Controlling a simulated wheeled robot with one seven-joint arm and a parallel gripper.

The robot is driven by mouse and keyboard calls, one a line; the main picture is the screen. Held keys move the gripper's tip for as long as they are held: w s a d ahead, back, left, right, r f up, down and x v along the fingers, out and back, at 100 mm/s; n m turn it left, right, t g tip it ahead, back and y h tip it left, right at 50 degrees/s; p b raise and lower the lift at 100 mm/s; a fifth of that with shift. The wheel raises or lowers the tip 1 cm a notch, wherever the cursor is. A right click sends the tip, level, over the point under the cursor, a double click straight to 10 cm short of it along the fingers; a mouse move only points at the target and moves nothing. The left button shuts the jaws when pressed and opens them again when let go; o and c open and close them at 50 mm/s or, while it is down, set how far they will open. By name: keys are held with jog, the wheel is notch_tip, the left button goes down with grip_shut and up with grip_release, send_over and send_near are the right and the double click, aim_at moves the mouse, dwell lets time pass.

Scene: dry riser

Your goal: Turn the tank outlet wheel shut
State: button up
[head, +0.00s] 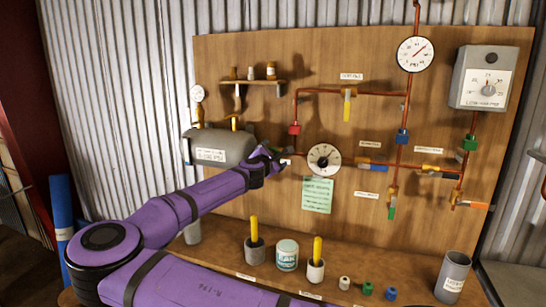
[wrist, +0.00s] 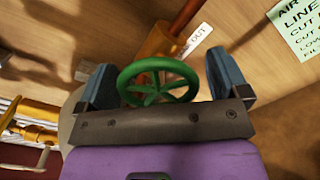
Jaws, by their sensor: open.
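In the wrist view, a green spoked wheel (wrist: 158,82) sits on a copper-coloured fitting (wrist: 168,38) beside a label ending in "OUT" (wrist: 196,40). My gripper (wrist: 160,62) is open, with one blue finger on each side of the wheel. A gap shows between the wheel and the right finger; the left finger is close to the rim, and I cannot tell if it touches. In the head view, my gripper (head: 272,155) is at the right end of the grey tank (head: 222,146). The wheel is mostly hidden there by my gripper.
A round gauge (head: 324,159) and a green note (head: 317,195) are right of my gripper. Copper pipes with coloured valve levers run across the wooden board (head: 240,60). Cups with yellow handles, a tin (head: 287,255) and small caps stand on the ledge below.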

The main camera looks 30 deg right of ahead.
jog(key=shift+w+d, duration=0.15)
jog(key=c, duration=0.9)
jog(key=shift+m, duration=0.3)
